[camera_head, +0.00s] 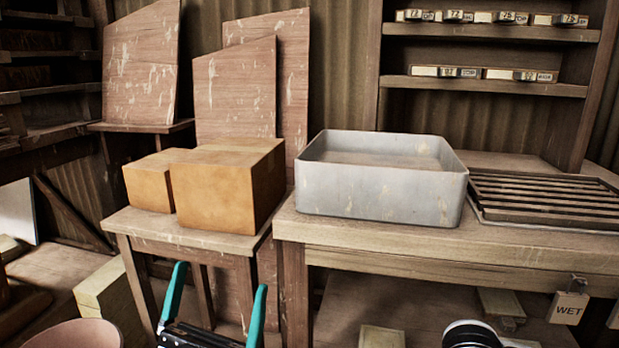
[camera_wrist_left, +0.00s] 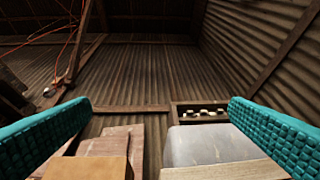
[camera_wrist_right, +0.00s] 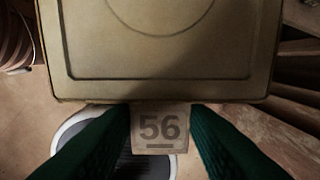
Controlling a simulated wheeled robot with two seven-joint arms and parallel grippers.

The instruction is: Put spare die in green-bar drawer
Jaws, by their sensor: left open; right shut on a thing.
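In the right wrist view, my right gripper (camera_wrist_right: 160,112) is shut on the tab of a die (camera_wrist_right: 160,85), a broad tan-grey block with a rounded outline on its face. The tab between the fingers is marked 56 and underlined. My left gripper (camera_head: 218,278) is open and empty, low in front of the small table in the head view. Its spread teal fingers also show in the left wrist view (camera_wrist_left: 160,108). I cannot make out a green-bar drawer in any view. The die and right fingers do not show in the head view.
A grey metal tray (camera_head: 385,190) and slatted rack (camera_head: 545,198) stand on the wooden bench (camera_head: 400,237). Cardboard boxes (camera_head: 225,185) fill the small table. Labelled blocks line the wall shelves (camera_head: 490,86). A WET tag (camera_head: 568,308) hangs at the bench's front right.

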